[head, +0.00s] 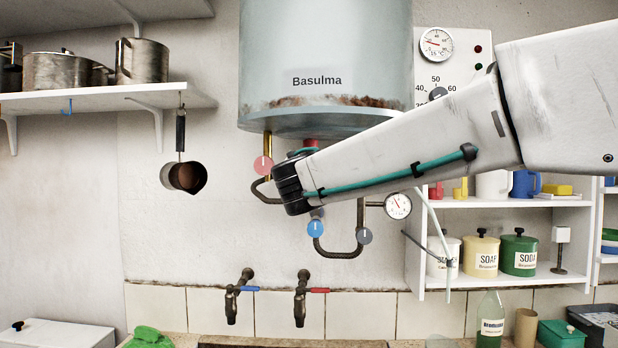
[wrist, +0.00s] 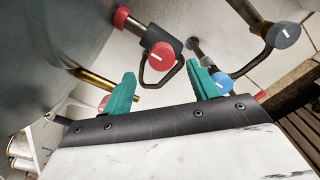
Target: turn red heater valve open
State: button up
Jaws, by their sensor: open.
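The red heater valve (wrist: 161,56) shows in the wrist view as a round red knob with a white line, on a dark body below a red collar. In the head view my arm and gripper hide the knob; only the red collar (head: 311,143) shows. My gripper (wrist: 161,72) is open, its two green fingers apart, with the knob showing beyond and between the tips; I cannot tell whether they touch it. In the head view my gripper (head: 291,187) is in front of the pipes under the grey heater tank (head: 318,65).
A salmon knob (head: 263,166) is left of my gripper, a blue knob (head: 315,229) below it and a grey knob (head: 365,236) lower right. A pressure gauge (head: 398,206) is to the right. Two taps (head: 301,298) stand below, with bare wall between.

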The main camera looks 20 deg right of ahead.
jog(key=s+d+f+m+g+h, duration=0.1)
jog(key=s+d+f+m+g, duration=0.45)
jog(key=s+f, duration=0.2)
jog(key=s+d+f+m+g+h, duration=0.1)
jog(key=s+d+f+m+g, duration=0.3)
jog(key=s+f+m, duration=0.4)
jog(key=s+a+f+m+g+y, duration=0.1)
jog(key=s+f+m+g+y, duration=0.2)
jog(key=s, duration=0.9)
jog(key=s+a+f+m+g+y, duration=0.1)
jog(key=s+f+m+g+y, duration=0.2)
jog(key=s+f+m, duration=0.4)
jog(key=s+f+y, duration=0.1)
jog(key=s+f, duration=0.3)
jog(key=s, duration=0.1)
jog(key=shift+s+a+f+y, duration=0.2)
jog(key=shift+s+y, duration=0.1)
jog(key=shift+s, duration=0.1)
jog(key=shift+r, duration=0.1)
jog(key=shift+d, duration=0.1)
